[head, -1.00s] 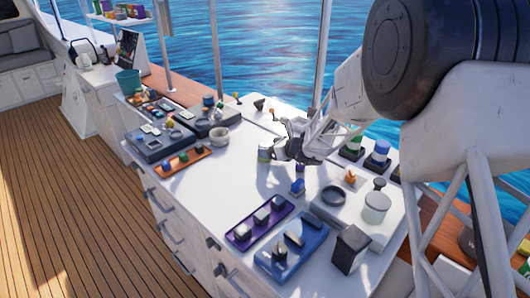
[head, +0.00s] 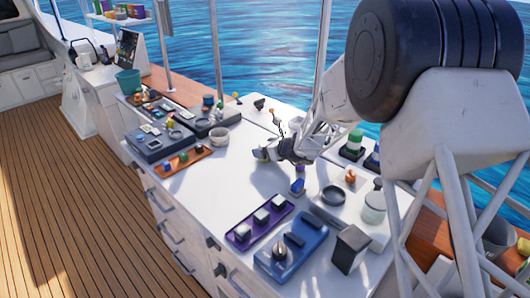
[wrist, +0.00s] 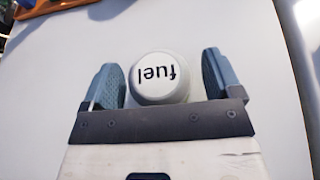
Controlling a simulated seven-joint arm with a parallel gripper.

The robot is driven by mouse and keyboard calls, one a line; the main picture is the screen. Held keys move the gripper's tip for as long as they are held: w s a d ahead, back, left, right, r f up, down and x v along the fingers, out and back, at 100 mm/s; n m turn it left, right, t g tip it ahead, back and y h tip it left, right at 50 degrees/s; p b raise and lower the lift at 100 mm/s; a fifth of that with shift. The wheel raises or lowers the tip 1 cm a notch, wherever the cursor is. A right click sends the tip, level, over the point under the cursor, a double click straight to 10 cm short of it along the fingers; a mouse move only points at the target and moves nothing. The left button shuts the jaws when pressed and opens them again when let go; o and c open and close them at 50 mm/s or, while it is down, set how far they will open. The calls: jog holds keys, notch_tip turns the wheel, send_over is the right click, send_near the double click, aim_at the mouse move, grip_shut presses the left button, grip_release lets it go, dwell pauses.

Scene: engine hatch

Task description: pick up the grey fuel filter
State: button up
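The grey fuel filter (wrist: 160,82) shows in the wrist view as a pale round cap with the word "fuel" upside down. My gripper (wrist: 160,62) is open, with one blue-grey finger on each side of the filter. A narrow gap shows between the filter and each finger, a little wider on the right. The lower part of the filter is hidden behind my gripper's base plate. In the head view my gripper (head: 264,153) is low over the white counter (head: 240,180), and it mostly covers the filter there.
A small blue item (head: 298,187) stands close to my gripper on the near side. A purple tray (head: 240,236), a blue tray (head: 305,252) and a black box (head: 350,248) are nearer. Bare counter lies between.

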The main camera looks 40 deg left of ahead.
aim_at(265, 144)
jog(key=c, duration=1)
jog(key=shift+r, duration=0.2)
jog(key=shift+c, duration=0.2)
jog(key=shift+r, duration=1.55)
jog(key=s+d+r, duration=0.1)
jog(key=s+d, duration=0.8)
jog(key=d, duration=0.4)
jog(key=shift+s+r, duration=0.25)
jog(key=shift+r, duration=0.05)
